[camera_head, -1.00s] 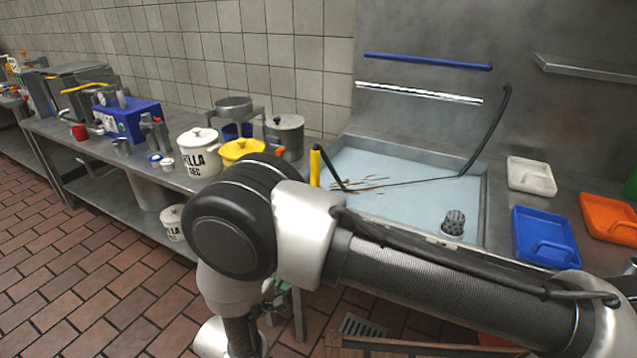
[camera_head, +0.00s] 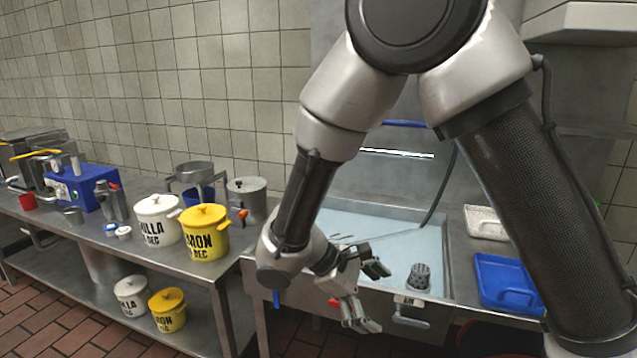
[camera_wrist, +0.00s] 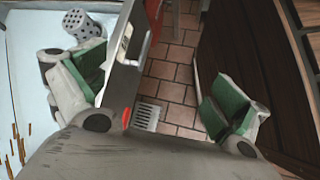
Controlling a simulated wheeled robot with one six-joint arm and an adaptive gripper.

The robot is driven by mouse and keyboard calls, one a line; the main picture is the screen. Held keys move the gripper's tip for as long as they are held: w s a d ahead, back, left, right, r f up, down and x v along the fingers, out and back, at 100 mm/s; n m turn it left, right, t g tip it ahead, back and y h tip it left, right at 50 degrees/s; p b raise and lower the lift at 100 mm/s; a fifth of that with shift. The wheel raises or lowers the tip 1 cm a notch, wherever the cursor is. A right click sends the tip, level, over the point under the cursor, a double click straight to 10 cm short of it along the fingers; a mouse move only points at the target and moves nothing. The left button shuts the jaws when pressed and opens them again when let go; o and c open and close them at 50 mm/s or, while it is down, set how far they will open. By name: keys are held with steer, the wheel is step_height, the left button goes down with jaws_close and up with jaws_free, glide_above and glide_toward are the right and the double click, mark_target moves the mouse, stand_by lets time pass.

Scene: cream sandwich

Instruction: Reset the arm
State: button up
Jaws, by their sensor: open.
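My gripper (camera_head: 372,295) hangs at the end of my bent arm in front of the sink's front edge in the head view. In the wrist view its two green-padded fingers (camera_wrist: 160,105) are wide apart with nothing between them. The left finger overlaps the sink basin in the picture. The right finger overlaps a dark wooden surface (camera_wrist: 250,45). Between them show the floor tiles and a floor drain (camera_wrist: 147,117).
The sink (camera_head: 400,250) holds a perforated grey cup (camera_head: 420,276). A blue tray (camera_head: 503,283) and a white tray (camera_head: 484,222) lie right of it. A yellow pot (camera_head: 205,240), a white pot (camera_head: 157,220) and a blue machine (camera_head: 85,186) stand on the left counter (camera_head: 60,215).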

steer(key=s+d+r+m+t+y, duration=0.2)
steer(key=s+d+r+m+y, duration=0.2)
steer(key=d+r, duration=0.6)
steer(key=s+d+r+m+t+y, duration=0.2)
steer(key=s+d+r+m+y, duration=0.3)
steer(key=d+r+m, duration=0.3)
steer(key=s+d+r, duration=0.1)
steer(key=d+r, duration=0.2)
steer(key=d, duration=0.4)
steer(key=shift+s+m, duration=0.3)
steer(key=shift+m, duration=0.1)
stand_by(0.8)
